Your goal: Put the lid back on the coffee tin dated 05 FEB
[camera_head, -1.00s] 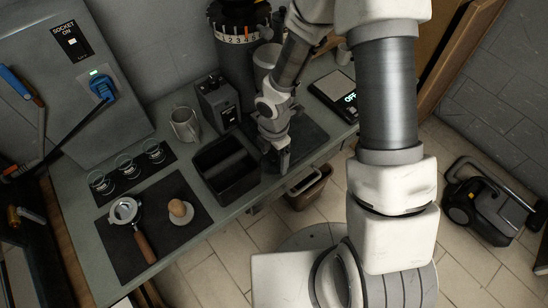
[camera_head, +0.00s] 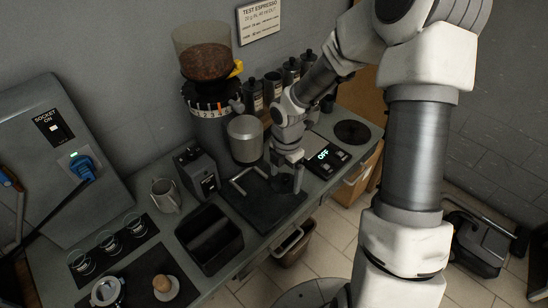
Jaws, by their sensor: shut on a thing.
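Several dark coffee tins (camera_head: 273,84) with pale labels stand in a row against the back wall, right of the grinder. Some have lids with knobs. The dates are too small to read, so I cannot tell which is 05 FEB. My gripper (camera_head: 291,184) points down over the black mat in front of the tins. It is shut on a small dark round thing that looks like the lid (camera_head: 282,184), partly hidden by the fingers. The lid is dark against the mat and hard to make out.
The grinder (camera_head: 207,100) and a grey metal canister (camera_head: 245,138) stand left of my arm. A black open box (camera_head: 208,238) sits left of the black mat (camera_head: 258,203).

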